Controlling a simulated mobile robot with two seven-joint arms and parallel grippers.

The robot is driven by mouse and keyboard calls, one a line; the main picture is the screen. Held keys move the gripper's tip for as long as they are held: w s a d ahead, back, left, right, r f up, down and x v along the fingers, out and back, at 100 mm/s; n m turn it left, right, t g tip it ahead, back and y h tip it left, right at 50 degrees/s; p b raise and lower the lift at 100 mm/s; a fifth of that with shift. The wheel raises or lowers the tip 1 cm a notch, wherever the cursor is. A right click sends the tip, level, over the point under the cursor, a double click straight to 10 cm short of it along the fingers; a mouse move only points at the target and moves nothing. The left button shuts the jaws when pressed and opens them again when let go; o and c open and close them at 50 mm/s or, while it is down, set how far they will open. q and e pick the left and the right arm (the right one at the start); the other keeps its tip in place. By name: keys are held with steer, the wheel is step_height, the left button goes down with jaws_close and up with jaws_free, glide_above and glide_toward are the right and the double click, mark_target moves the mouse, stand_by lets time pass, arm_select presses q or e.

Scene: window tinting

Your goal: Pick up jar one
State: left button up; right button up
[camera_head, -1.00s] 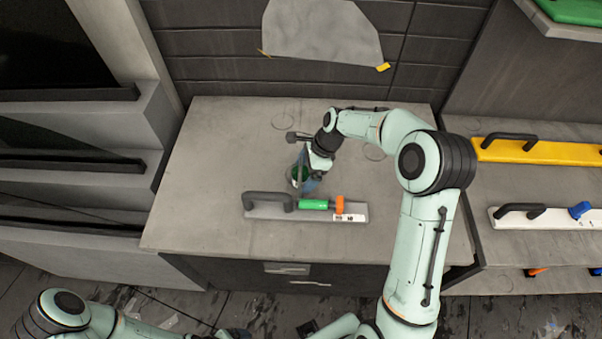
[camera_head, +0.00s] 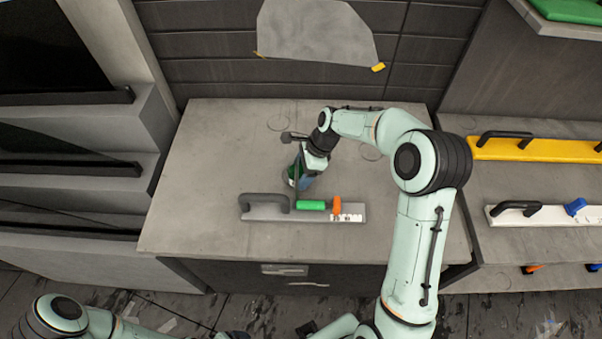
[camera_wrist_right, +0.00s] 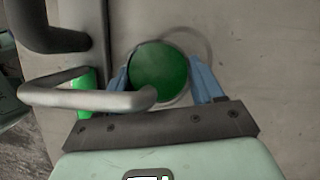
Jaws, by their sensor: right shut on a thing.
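A jar with a round green top (camera_wrist_right: 160,72) stands between the two blue fingers of my right gripper (camera_wrist_right: 163,85) in the right wrist view. The gripper is shut on it. In the head view the jar (camera_head: 292,174) is mostly hidden by my right gripper (camera_head: 303,176), just behind the grey tool with a handle. I cannot tell whether the jar touches the counter. My left arm shows at the lower left of the head view, but its gripper cannot be made out.
The grey handled tool (camera_head: 270,212) with a green roller (camera_head: 311,205) and an orange part (camera_head: 337,205) lies on the counter (camera_head: 200,225) close in front of the jar. A yellow tool (camera_head: 540,150) and a white tool (camera_head: 545,215) lie on the right shelf. The counter's left side is clear.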

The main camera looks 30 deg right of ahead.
step_height(320, 180, up, 3)
steer(key=shift+f, duration=0.1)
glide_above(360, 174)
steer(key=shift+f+b, duration=0.2)
steer(key=shift+b, duration=0.25)
